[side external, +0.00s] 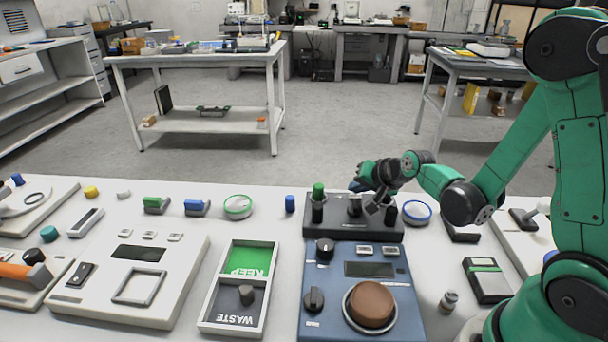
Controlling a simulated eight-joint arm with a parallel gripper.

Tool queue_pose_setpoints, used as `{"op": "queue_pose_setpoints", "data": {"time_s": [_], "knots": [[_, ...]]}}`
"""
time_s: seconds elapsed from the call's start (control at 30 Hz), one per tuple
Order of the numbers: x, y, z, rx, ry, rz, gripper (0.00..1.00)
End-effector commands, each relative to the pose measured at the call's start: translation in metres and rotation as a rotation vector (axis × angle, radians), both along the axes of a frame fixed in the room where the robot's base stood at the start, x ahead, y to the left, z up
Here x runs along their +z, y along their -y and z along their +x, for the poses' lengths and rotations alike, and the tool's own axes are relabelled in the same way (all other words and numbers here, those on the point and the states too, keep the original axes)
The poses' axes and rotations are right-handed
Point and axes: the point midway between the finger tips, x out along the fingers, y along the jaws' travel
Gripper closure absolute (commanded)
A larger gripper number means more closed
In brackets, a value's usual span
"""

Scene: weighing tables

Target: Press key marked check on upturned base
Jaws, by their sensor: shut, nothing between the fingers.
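A blue weighing base (411,313) stands at the front, right of centre, with a dark display (370,269), and a brown round piece (371,304) sits in its ring. Two small pale keys, a left key (365,250) and a right key (389,250), sit at its far edge; their marks are too small to read. A white base (185,285) at the left has several small keys (149,234), also unreadable. I cannot tell which base is the upturned one. My gripper (374,207) is shut and empty, pointing down over the dark block behind the blue base, apart from the keys.
The dark block (335,229) carries upright posts, one green-topped (318,191), close to my gripper. A KEEP/WASTE tray (206,309) holds a small dark piece. A blue-rimmed ring (417,212) and a dark green-topped box (487,281) lie to the right.

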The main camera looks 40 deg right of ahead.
Motion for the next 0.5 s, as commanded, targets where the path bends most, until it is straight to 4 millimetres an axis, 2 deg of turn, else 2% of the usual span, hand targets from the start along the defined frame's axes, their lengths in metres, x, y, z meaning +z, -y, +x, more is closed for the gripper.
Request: {"op": "queue_pose_setpoints", "data": {"time_s": [0.5], "knots": [[0.0087,0.0000,0.0000,0.000,0.000,0.000,1.00]]}}
